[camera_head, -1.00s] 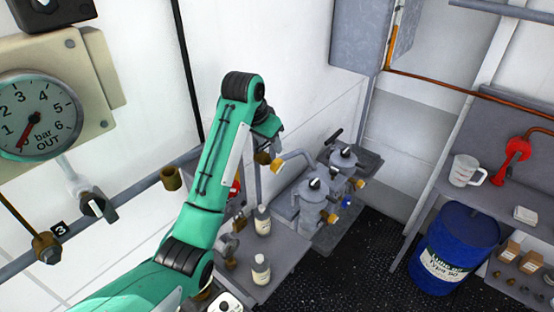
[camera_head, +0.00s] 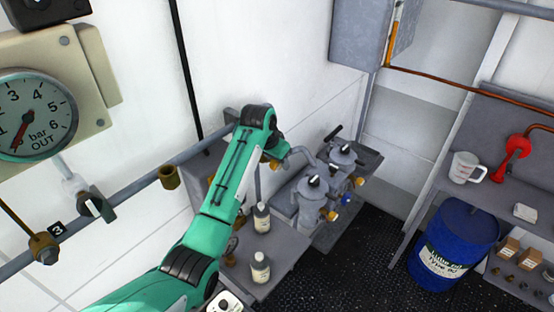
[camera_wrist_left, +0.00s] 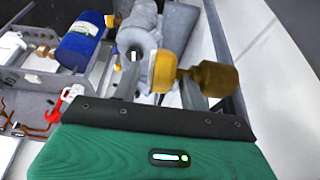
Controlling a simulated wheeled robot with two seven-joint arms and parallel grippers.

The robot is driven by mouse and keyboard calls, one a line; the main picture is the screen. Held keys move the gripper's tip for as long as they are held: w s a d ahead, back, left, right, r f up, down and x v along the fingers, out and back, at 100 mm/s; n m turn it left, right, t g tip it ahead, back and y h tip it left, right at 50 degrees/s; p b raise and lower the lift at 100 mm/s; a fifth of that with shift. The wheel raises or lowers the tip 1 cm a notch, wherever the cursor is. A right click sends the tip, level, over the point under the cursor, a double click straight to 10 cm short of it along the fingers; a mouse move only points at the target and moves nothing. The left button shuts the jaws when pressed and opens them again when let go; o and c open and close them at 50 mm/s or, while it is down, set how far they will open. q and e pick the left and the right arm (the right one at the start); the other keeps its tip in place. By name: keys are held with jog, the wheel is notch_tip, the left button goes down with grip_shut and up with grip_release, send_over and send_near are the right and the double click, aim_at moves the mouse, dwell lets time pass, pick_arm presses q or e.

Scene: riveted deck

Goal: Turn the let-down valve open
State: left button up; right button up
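My left gripper (camera_wrist_left: 160,92) shows two grey fingers, spread apart, in the left wrist view. A yellow-brass round knob (camera_wrist_left: 165,72) on a short stem lies between or just beyond them; I cannot tell whether they touch it. In the head view my left arm reaches down towards the grey pipework, and its own wrist mostly hides the gripper (camera_head: 270,150). A brass knob (camera_head: 274,164) shows beside it. No readable label shows which fitting is the let-down valve. My right gripper is not in view.
Grey filter housings (camera_head: 312,195) with brass knobs stand beyond the arm. Bottles (camera_head: 261,268) stand on the bench. A blue drum (camera_head: 452,245) is at right.

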pick_arm(q)
jog(key=c, duration=0.9)
jog(key=shift+o, duration=0.2)
jog(key=shift+s+a+f+t+h+b, duration=0.2)
jog(key=shift+t+h+b, duration=0.2)
jog(key=shift+t, duration=0.2)
jog(key=shift+r+t+h, duration=0.15)
jog(key=shift+t+h, duration=0.25)
jog(key=shift+t, duration=0.1)
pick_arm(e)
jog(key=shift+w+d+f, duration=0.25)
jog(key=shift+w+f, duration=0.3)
pick_arm(q)
jog(key=o, duration=1)
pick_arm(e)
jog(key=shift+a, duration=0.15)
